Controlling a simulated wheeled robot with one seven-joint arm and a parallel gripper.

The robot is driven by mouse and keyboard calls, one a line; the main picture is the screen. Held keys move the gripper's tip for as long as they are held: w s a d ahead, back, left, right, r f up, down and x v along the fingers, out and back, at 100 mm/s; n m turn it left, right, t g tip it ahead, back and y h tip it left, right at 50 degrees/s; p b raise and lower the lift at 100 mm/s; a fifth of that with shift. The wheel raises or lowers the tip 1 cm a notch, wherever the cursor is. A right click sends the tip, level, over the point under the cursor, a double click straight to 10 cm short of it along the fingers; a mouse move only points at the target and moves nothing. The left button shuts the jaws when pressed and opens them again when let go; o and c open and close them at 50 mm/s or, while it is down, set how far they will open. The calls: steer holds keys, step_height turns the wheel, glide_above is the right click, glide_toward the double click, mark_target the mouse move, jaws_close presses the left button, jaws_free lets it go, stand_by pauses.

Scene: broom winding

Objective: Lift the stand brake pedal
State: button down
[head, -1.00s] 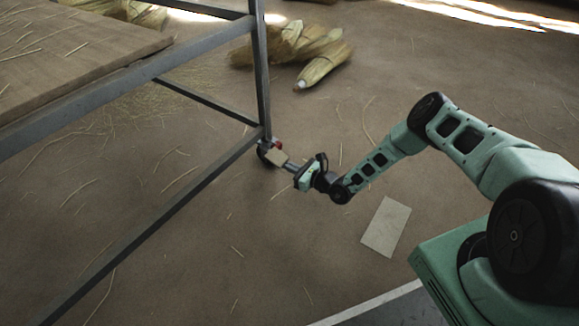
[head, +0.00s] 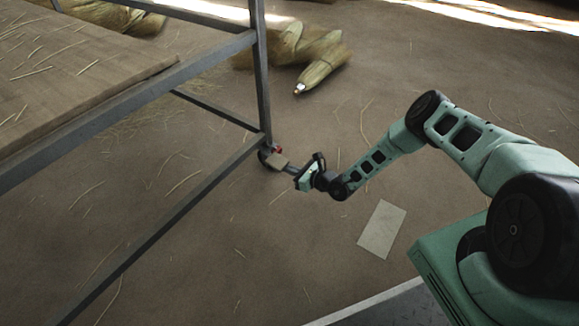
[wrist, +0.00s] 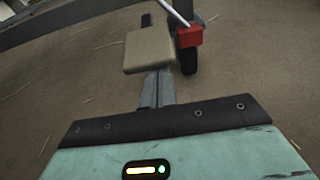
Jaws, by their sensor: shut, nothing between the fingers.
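The grey metal stand (head: 160,222) is at left in the head view. A caster wheel (wrist: 188,60) is at its lower corner, with a small red brake pedal (wrist: 189,36) above it; the pedal also shows in the head view (head: 277,149). My gripper (wrist: 157,88) is shut, its narrow grey fingers reaching toward the corner. A flat tan block (wrist: 149,52) lies at the fingertips, just left of the red pedal; it also shows in the head view (head: 279,161). I cannot tell whether the fingertips touch the block, or what it is fixed to.
A wooden top (head: 70,90) with loose straws lies on the stand. Broom-straw bundles (head: 310,55) lie on the floor behind. A pale sheet (head: 382,229) lies on the floor below my arm. The floor right of the stand is mostly clear, with scattered straws.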

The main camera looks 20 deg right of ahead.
mark_target(281, 160)
step_height(281, 160, up, 3)
steer(key=g+p, duration=0.1)
steer(key=p, duration=0.4)
steer(key=shift+r+h, duration=0.15)
steer(key=shift+h, duration=0.25)
steer(key=r+g+h+p, duration=0.1)
steer(key=p, duration=0.3)
steer(key=shift+r+p, duration=0.1)
steer(key=shift+p, duration=0.4)
steer(key=shift+r+p, duration=0.2)
steer(key=shift+p, duration=0.3)
